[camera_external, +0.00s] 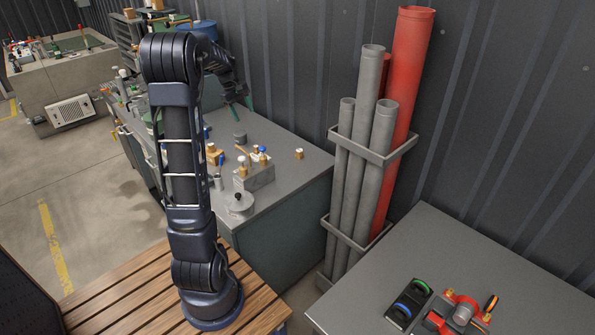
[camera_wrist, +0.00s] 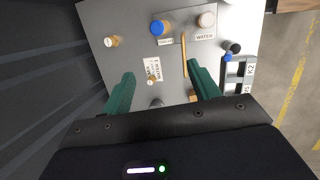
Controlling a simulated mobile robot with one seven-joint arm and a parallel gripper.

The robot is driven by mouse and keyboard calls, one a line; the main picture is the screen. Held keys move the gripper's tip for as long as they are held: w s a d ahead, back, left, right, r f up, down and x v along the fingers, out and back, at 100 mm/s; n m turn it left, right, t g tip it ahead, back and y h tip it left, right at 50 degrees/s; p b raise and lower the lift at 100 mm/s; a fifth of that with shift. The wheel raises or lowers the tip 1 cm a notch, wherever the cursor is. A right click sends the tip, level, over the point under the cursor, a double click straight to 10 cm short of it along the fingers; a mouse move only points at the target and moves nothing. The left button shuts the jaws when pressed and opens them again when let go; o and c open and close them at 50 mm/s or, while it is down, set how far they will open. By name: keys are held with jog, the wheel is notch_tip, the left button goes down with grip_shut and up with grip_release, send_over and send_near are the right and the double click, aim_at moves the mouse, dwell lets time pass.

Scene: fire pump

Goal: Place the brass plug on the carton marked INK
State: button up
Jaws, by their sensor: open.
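My gripper (camera_external: 241,99) is open, with green fingers, above the far part of the grey bench. In the wrist view my gripper (camera_wrist: 162,72) has nothing clearly held between its fingers. A small brass piece with a pale top (camera_wrist: 111,41) stands left of the fingers; it appears to be the brass piece (camera_external: 299,154) alone near the bench's wall side. Another small brass piece (camera_wrist: 152,80) shows between the fingers beside a white label; I cannot tell which is the plug. No INK marking is readable; a small orange-brown box (camera_external: 214,155) may be the carton.
A metal block (camera_external: 257,179) with blue and white knobs stands near the bench front; a WATER label (camera_wrist: 204,37) shows beside it. A grey cylinder (camera_external: 240,139) and a thin wooden stick (camera_wrist: 184,55) are nearby. Grey and red pipes (camera_external: 372,130) stand right of the bench.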

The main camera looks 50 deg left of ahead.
jog(key=s+d+r+m, duration=0.2)
jog(key=d+m, duration=0.1)
jog(key=d, duration=0.5)
jog(key=s+d+r+m+y, duration=0.1)
jog(key=s+d+r+m, duration=0.15)
jog(key=d, duration=0.65)
jog(key=s+d+r+m, duration=0.1)
jog(key=d+m, duration=0.2)
jog(key=d, duration=0.5)
jog(key=s+d+f+m+t+y, duration=0.1)
jog(key=s+d+f+m, duration=0.3)
jog(key=s+d+m, duration=0.6)
jog(key=s+d+t, duration=0.1)
jog(key=s+d, duration=0.5)
jog(key=shift+s+f, duration=0.15)
jog(key=shift+s, duration=0.2)
